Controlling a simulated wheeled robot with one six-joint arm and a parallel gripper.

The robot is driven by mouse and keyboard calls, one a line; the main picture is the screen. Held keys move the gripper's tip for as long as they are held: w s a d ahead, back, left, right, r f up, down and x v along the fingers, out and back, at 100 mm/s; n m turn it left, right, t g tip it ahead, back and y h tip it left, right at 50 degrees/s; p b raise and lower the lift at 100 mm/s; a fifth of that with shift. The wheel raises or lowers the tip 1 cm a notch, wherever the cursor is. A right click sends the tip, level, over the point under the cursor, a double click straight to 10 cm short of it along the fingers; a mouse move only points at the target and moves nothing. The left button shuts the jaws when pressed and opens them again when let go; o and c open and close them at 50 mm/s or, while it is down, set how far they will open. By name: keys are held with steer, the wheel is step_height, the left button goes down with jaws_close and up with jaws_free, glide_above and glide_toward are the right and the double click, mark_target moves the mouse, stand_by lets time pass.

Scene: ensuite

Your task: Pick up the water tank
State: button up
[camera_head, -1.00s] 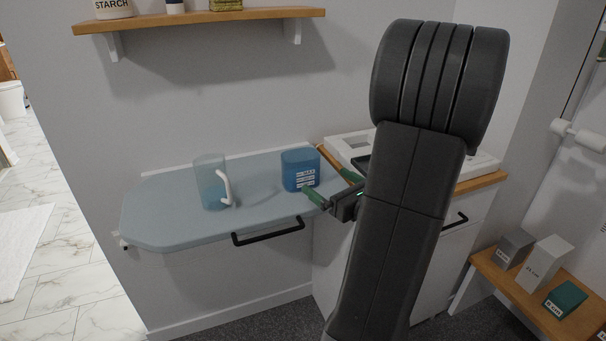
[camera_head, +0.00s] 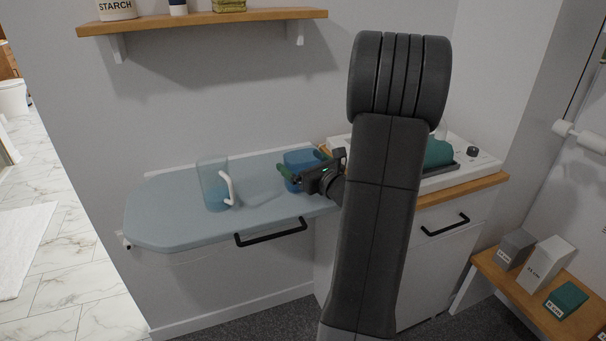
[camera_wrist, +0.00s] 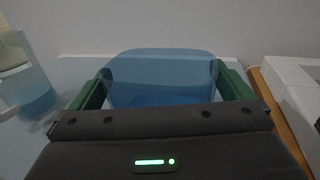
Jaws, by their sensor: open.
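The water tank (camera_head: 302,158) is a blue see-through container standing on the right part of the pale blue fold-down board (camera_head: 165,222). It also shows in the wrist view (camera_wrist: 160,75), filling the middle. My gripper (camera_head: 302,172) is at the tank, and its green fingers are open, one on each side of it. In the wrist view the fingers (camera_wrist: 163,88) flank the tank left and right; I cannot tell whether they touch it. My gripper hides the tank's label and much of its front in the head view.
A clear jug with a white handle (camera_head: 212,185) and some water stands left of the tank. A white unit with a wooden top edge (camera_head: 465,187) and a green object (camera_head: 438,152) is at the right. A wooden shelf (camera_head: 200,22) hangs above.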

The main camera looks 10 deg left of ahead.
steer(key=c, duration=1)
steer(key=shift+c, duration=0.2)
steer(key=shift+r, duration=0.25)
